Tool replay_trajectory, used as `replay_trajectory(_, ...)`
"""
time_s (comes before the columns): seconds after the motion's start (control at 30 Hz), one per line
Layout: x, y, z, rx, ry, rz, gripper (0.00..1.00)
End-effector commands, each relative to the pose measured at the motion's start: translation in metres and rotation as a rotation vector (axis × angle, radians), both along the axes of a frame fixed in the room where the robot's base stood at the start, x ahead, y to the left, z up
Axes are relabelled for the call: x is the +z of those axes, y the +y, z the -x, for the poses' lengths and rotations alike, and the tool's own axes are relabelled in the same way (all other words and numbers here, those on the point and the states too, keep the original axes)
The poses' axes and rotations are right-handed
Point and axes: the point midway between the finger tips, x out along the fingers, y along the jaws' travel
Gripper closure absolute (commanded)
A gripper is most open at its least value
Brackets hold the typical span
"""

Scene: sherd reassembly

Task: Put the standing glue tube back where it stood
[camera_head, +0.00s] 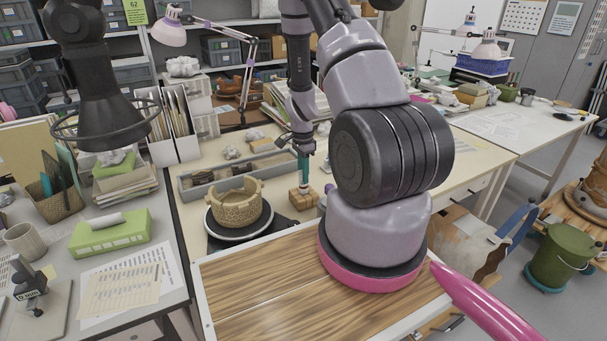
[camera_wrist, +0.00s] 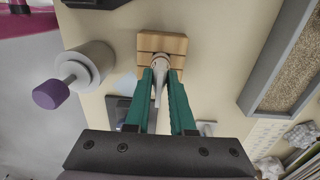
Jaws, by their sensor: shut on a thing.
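My gripper (camera_head: 303,168) has teal fingers pointing down over the bench. In the wrist view my gripper (camera_wrist: 161,78) is shut on a pale, tapered glue tube (camera_wrist: 158,92). The tube's far end meets or overlaps a wooden block (camera_wrist: 174,44) with grooves across its top. The block (camera_head: 303,199) also shows in the head view, directly below the fingertips. I cannot tell whether the tube sits in the block or just above it. The fingers mostly hide the tube in the head view.
A grey cylinder (camera_wrist: 92,62) with a purple end (camera_wrist: 50,94) is close beside the block. A grey tray (camera_head: 185,187) lies behind a partly rebuilt pot (camera_head: 237,207) on a dark turntable. The striped wooden top (camera_head: 270,290) in front is mostly clear.

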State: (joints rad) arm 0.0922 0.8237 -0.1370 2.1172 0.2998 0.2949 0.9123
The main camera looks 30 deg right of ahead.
Motion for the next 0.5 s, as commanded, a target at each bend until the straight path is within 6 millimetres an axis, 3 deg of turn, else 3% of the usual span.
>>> replay_trajectory(0.17,0.0001,-0.0001,0.0000,0.000,0.000,0.000,1.00)
replay_trajectory(0.2,0.0001,-0.0001,0.0000,0.000,0.000,0.000,0.70)
replay_trajectory(0.27,0.0001,-0.0002,0.0000,0.000,0.000,0.000,0.47)
replay_trajectory(0.3,0.0001,-0.0001,0.0000,0.000,0.000,0.000,0.43)
replay_trajectory(0.5,0.0001,-0.0001,0.0001,0.000,0.000,0.000,0.43)
